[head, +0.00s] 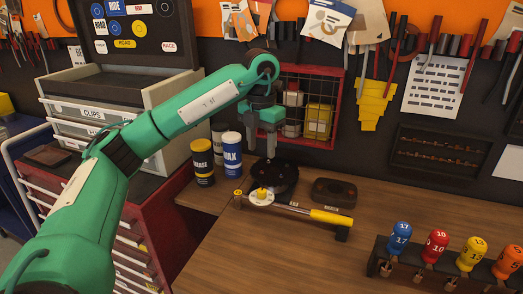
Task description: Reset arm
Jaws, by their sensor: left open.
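My left arm reaches in from the lower left across the picture. Its left gripper (268,150) hangs pointing down above the round black base (272,178) on the wooden workbench (285,250). The gripper is open, and I see nothing held in it. It is small in the picture, so the gap between the fingers is hard to make out. A tool with a yellow handle (331,217) lies below the gripper, beside a small white and yellow round part (262,196). My right gripper is not in view.
A black and yellow can (203,164) and a blue and white can (232,156) stand left of the gripper. A red wire cage (309,105) is on the wall behind. A rack of numbered drivers (435,245) stands front right. The bench's middle front is clear.

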